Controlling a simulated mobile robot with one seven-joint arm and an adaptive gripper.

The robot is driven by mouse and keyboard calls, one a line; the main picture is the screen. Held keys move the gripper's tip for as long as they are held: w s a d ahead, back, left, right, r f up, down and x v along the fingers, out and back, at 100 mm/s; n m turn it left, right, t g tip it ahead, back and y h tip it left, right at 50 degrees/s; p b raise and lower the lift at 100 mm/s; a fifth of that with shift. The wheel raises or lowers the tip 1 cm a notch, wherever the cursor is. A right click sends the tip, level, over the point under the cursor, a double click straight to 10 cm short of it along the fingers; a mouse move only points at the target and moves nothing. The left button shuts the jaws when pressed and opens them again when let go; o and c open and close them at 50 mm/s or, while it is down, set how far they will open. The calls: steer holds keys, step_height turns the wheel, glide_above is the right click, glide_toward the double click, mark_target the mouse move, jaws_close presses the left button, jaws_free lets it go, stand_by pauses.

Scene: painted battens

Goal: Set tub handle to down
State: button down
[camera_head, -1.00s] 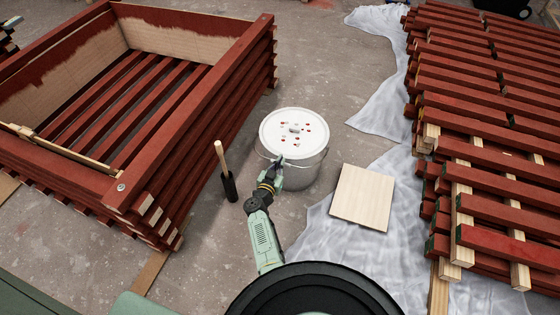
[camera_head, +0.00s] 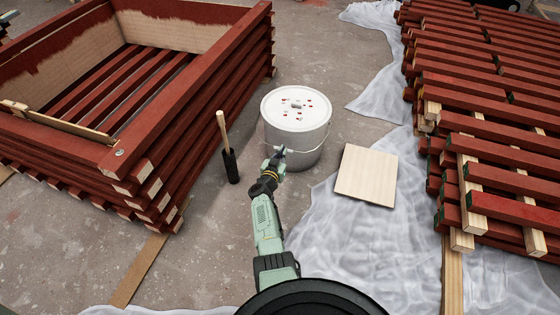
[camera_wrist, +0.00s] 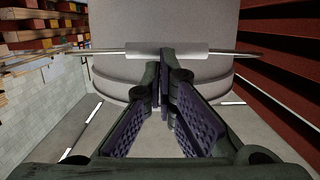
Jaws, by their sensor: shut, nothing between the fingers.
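The tub (camera_head: 305,152) is a pale round bucket with a white lid (camera_head: 287,98) marked with red spots, upright on the floor. Its wire handle (camera_head: 307,149) runs across the near side, below the lid. In the wrist view the handle's white grip (camera_wrist: 190,48) lies level across the tub wall (camera_wrist: 195,20), with thin wire on both sides. My gripper (camera_head: 284,152) is at the tub's near side. In the wrist view its fingertips (camera_wrist: 165,62) are together and empty, overlapping the grip's lower edge. I cannot tell whether they touch it.
A stick with a black sleeve (camera_head: 230,165) stands left of the tub. A red slatted crate (camera_head: 190,120) is further left. A pale board (camera_head: 366,176) lies right, by plastic sheeting (camera_head: 345,235). Stacked red battens (camera_head: 500,120) fill the right side.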

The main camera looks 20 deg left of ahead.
steer(key=shift+w+f+b, duration=0.2)
steer(key=shift+f+b, duration=0.4)
steer(key=shift+f, duration=0.35)
